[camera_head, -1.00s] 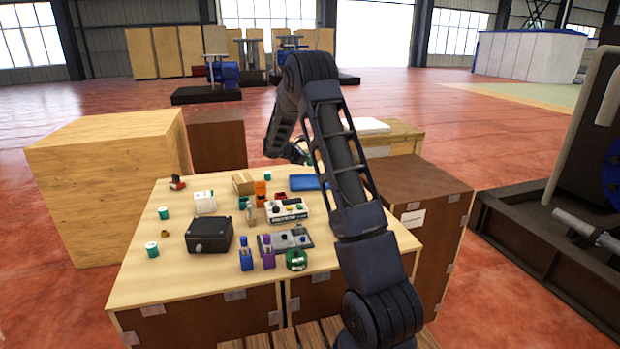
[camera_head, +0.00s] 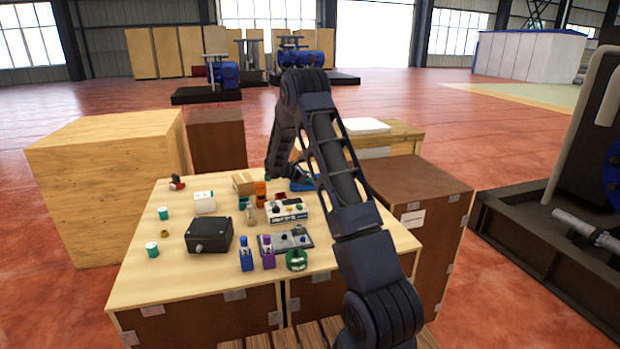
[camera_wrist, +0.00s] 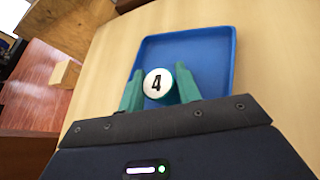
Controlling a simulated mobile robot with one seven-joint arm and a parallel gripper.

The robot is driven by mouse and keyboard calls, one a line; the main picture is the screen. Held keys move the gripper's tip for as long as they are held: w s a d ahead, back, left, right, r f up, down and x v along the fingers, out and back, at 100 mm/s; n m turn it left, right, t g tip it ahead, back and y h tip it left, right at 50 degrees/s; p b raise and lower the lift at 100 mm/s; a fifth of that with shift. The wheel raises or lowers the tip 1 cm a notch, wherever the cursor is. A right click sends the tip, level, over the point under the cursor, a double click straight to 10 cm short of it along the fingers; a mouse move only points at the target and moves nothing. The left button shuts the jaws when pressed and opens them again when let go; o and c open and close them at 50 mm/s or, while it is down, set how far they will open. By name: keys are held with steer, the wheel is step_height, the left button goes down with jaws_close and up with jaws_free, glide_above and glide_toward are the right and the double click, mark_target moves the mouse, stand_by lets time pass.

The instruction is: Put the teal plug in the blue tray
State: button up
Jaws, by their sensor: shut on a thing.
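The teal plug (camera_wrist: 158,84) shows its round white end, marked with a black 4, in the wrist view. My gripper (camera_wrist: 159,90) is shut on it, with one green finger on each side. The blue tray (camera_wrist: 233,60) lies beyond and around the plug in that view, and the plug overlaps its lower left part. I cannot tell how high the plug is above the tray floor. In the head view the blue tray (camera_head: 303,186) is at the table's far side, mostly hidden by my arm, and the plug cannot be made out.
Two teal-and-white cylinders (camera_head: 163,213) (camera_head: 152,250) stand on the left of the table. A black box (camera_head: 209,235), a white panel with knobs (camera_head: 287,210), a grey panel (camera_head: 286,241) and a green ring (camera_head: 296,260) fill the middle. The table's left front (camera_head: 170,285) is clear.

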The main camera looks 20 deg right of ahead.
steer(key=o, duration=1)
steer(key=shift+f, duration=0.1)
